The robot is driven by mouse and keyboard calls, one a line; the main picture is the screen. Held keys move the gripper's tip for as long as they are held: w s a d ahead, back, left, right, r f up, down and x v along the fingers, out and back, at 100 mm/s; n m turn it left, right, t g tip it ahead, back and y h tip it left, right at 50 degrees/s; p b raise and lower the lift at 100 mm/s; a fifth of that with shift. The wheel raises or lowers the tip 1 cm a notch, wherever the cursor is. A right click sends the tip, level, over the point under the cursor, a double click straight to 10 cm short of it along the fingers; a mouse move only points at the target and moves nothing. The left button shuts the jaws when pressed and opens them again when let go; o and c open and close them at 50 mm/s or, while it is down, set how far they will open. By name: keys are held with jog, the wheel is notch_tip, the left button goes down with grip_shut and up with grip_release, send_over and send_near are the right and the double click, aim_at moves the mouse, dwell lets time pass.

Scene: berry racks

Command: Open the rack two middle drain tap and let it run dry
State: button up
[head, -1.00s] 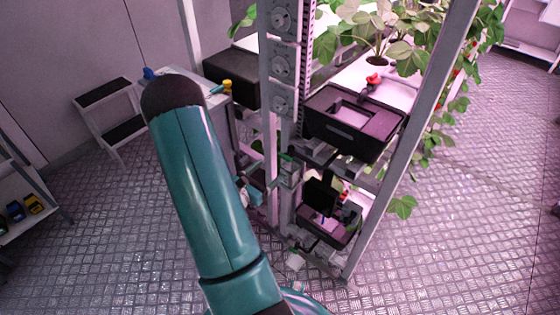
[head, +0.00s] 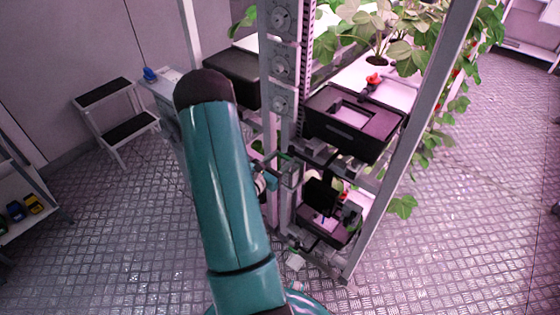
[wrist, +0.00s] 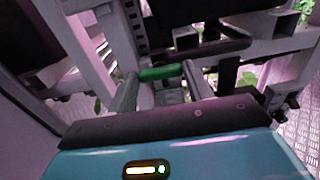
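A green bar-shaped piece (wrist: 160,73), possibly the tap's handle, lies across the far end of my gripper in the wrist view. My gripper (wrist: 160,85) has its two grey fingers apart, one at each side of this green piece. I cannot tell whether they touch it. In the head view, my gripper (head: 268,178) is partly hidden behind my teal arm. It is beside the rack's front post, near a small grey-green bracket (head: 291,170) at middle height. The tap's outlet and any water cannot be made out.
The rack's metal post (head: 283,90) stands close to my arm. A lower black box (head: 325,228) sits below. A step stool (head: 128,130) is left; open floor lies right.

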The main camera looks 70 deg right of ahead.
jog(key=shift+w+n, duration=0.1)
jog(key=shift+n, duration=0.3)
jog(key=n, duration=0.2)
jog(key=shift+n, duration=0.4)
jog(key=n, duration=1.4)
jog(key=shift+n, duration=0.3)
jog(key=o, duration=1)
